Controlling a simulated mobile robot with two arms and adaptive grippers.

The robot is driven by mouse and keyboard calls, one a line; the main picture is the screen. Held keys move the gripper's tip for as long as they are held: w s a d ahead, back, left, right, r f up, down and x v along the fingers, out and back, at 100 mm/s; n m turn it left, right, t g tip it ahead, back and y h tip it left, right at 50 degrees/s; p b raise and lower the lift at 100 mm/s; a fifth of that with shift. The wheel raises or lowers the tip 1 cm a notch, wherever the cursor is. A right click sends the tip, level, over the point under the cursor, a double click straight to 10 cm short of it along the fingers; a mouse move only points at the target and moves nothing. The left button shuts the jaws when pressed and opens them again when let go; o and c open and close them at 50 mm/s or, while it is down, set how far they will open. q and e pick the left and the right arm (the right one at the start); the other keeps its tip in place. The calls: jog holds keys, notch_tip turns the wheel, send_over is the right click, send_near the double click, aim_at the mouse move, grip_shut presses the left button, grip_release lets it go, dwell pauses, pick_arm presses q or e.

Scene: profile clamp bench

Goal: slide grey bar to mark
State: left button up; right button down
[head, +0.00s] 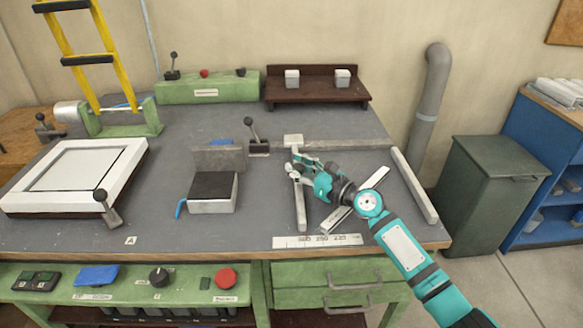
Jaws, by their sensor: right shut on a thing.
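A slim grey bar (300,208) lies on the bench top and runs from my right gripper toward the front edge. My right gripper (297,170) is at its far end, shut on it; the fingers partly hide that end. A white scale strip (317,241) with printed numbers lies along the front edge, just in front of the bar's near end. The exact mark meant is too small to tell. My left gripper is not in view.
A second pale bar (338,219) lies slantwise right of the grey bar, partly under my arm. A grey fence (350,142) stands behind and a long rail (415,186) at right. A block with a dark top (213,186) stands left. The bench between block and bar is clear.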

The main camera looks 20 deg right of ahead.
jog(key=c, duration=1.5)
grip_release()
jog(key=shift+s+a+f, duration=0.1)
jog(key=shift+a+f, duration=0.2)
jog(key=shift+c, duration=0.2)
jog(key=o, duration=0.5)
jog(key=shift+s+r, duration=0.15)
jog(key=shift+c, duration=0.2)
jog(key=shift+o, duration=0.5)
jog(key=shift+d, duration=0.1)
jog(key=v, duration=1.2)
jog(key=shift+r, duration=0.1)
